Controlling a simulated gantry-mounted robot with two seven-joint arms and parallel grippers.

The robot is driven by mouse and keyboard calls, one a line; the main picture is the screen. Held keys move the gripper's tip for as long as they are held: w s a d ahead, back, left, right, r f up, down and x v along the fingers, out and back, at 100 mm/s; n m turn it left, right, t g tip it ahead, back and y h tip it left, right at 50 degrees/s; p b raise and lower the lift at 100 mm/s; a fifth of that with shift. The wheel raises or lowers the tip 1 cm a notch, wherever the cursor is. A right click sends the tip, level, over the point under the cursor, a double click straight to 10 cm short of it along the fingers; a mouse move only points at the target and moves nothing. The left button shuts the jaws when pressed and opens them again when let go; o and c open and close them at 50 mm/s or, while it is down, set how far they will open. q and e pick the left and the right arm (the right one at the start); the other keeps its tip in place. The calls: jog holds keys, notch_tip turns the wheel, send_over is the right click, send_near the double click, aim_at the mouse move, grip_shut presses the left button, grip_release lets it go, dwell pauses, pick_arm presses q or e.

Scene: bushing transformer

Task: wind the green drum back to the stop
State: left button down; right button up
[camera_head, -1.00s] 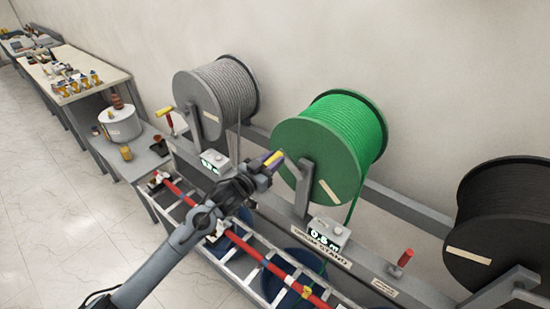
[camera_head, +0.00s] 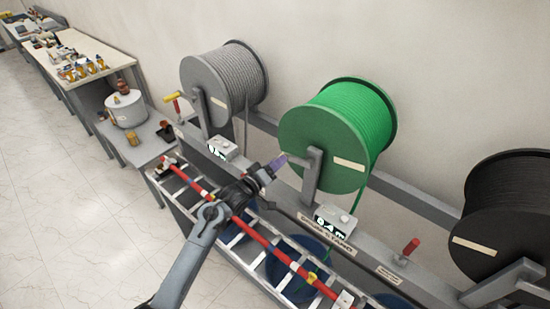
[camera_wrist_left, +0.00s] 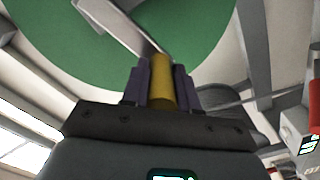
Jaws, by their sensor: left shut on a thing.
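The green drum (camera_head: 350,112) sits on its stand between a grey and a black drum. A pale label (camera_head: 348,163) shows on its side disc. My left gripper (camera_head: 267,173) is at the left of this disc, at the end of the crank arm. In the left wrist view its purple fingers are shut on the yellow crank handle (camera_wrist_left: 160,82), with the green disc (camera_wrist_left: 205,35) behind. In the head view the handle is mostly hidden by the fingers. The counter box (camera_head: 334,220) below the drum appears to read 0.4 m. My right gripper is not in view.
The grey drum (camera_head: 228,85) with its own yellow handle (camera_head: 173,97) stands left, the black drum (camera_head: 505,205) right. A red-handled lever (camera_head: 411,246) is on the stand rail. A ladder-like rack with a red bar (camera_head: 255,236) runs in front, above blue bins.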

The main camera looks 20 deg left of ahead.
pick_arm(q)
jog(key=shift+s+d+f+n, duration=0.1)
jog(key=shift+f+n, duration=0.7)
jog(key=c, duration=0.9)
grip_release()
jog(key=shift+o, duration=0.2)
jog(key=shift+r, duration=0.1)
jog(key=b+v, duration=0.1)
jog(key=v, duration=0.9)
jog(key=shift+s, duration=0.35)
